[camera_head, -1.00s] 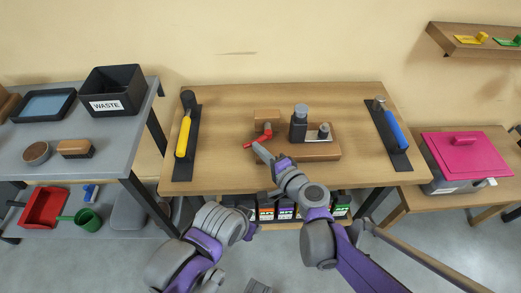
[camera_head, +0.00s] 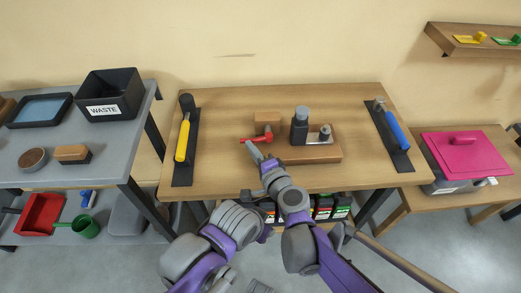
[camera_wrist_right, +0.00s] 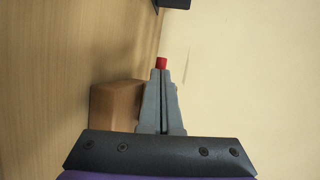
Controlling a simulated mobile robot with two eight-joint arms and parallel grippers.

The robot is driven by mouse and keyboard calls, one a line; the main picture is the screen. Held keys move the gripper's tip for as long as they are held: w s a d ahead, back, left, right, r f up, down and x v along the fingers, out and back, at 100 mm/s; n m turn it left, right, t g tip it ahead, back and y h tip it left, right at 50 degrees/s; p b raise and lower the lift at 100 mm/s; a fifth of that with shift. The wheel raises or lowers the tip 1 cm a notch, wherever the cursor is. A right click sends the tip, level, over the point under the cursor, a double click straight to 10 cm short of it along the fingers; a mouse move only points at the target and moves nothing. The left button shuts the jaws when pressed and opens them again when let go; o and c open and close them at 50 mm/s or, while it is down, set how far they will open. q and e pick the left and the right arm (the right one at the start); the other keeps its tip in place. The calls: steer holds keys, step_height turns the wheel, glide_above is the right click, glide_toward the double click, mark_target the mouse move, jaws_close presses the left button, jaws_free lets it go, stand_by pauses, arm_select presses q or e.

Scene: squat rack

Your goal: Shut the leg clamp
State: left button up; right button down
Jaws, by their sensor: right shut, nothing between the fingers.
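The leg clamp is a small wooden fixture with a red lever (camera_head: 258,139) on the table, left of the wooden base with the dark grey post. The lever points left, its free end near my fingertips. My right gripper (camera_head: 249,147) is shut and empty, with its fingertips at the lever's left part; I cannot tell whether they touch. In the right wrist view the red lever tip (camera_wrist_right: 161,63) shows just past the shut fingers (camera_wrist_right: 162,76), with a brown block (camera_wrist_right: 115,104) to the left.
The dark grey post (camera_head: 300,127) stands just right of the clamp. A yellow-handled tool (camera_head: 183,139) and a blue-handled tool (camera_head: 395,128) lie on dark strips at either side. A black waste bin (camera_head: 111,93) is on the left bench. The table (camera_head: 225,115) is otherwise clear.

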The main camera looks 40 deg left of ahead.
steer(key=shift+a, duration=0.45)
stand_by(0.6)
